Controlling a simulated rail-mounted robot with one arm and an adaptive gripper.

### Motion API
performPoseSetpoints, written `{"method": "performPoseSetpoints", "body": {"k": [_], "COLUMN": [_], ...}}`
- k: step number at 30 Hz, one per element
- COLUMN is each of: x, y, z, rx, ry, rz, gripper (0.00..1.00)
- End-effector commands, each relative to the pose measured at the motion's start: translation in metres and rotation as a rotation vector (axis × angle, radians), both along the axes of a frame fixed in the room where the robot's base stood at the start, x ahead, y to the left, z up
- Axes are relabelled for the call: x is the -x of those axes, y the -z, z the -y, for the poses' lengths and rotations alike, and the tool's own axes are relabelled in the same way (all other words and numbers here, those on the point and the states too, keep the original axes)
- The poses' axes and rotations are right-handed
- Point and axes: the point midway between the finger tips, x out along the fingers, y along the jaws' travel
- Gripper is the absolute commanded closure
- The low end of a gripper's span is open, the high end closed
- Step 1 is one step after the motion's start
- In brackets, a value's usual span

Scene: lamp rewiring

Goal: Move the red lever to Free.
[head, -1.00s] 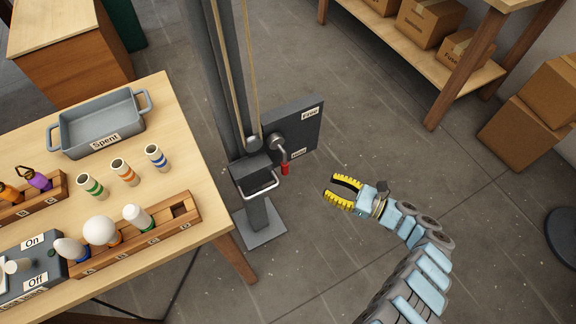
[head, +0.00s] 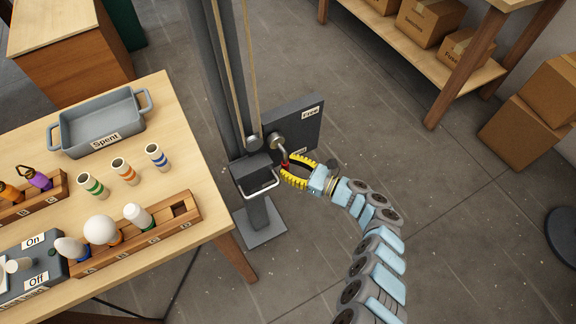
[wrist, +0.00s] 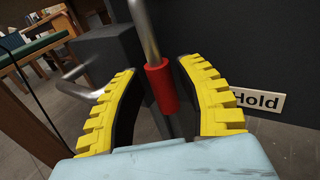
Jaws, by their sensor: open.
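The red lever grip (wrist: 162,87) hangs at the lower end of a bent metal rod on the dark panel (head: 305,124). In the head view the red grip (head: 285,165) is at my gripper's tips, partly hidden. My gripper (head: 283,168) is open, with its yellow ribbed fingers on either side of the grip. In the wrist view my gripper (wrist: 160,95) has the red part between its fingers, with a gap visible on the left. The Free label (head: 310,112) is at the panel's upper right. The Hold label (wrist: 258,100) is beside the right finger.
A grey post (head: 225,75) with ropes stands left of the panel. A metal loop handle (head: 262,187) sticks out below left of the lever. The wooden table (head: 195,215) with bulbs and a grey Spent tray (head: 75,141) is at left.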

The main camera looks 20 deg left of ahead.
Motion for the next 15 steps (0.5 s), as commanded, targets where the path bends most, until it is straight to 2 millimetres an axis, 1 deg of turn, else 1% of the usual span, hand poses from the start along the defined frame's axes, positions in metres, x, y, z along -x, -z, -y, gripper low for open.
{"method": "performPoseSetpoints", "body": {"k": [9, 10, 13, 14, 15], "x": [-0.0003, -0.0002, -0.0003, -0.0002, -0.0002], "y": [-0.0002, -0.0002, -0.0002, -0.0002, -0.0002], "z": [-0.0023, -0.0022, -0.0023, -0.0023, -0.0023], "rx": [0.001, 0.001, 0.001, 0.001, 0.001], "ry": [0.0, 0.0, 0.0, 0.0, 0.0], "rz": [0.0, 0.0, 0.0, 0.0, 0.0], "gripper": [0.64, 0.68, 0.97, 1.0, 1.0]}}
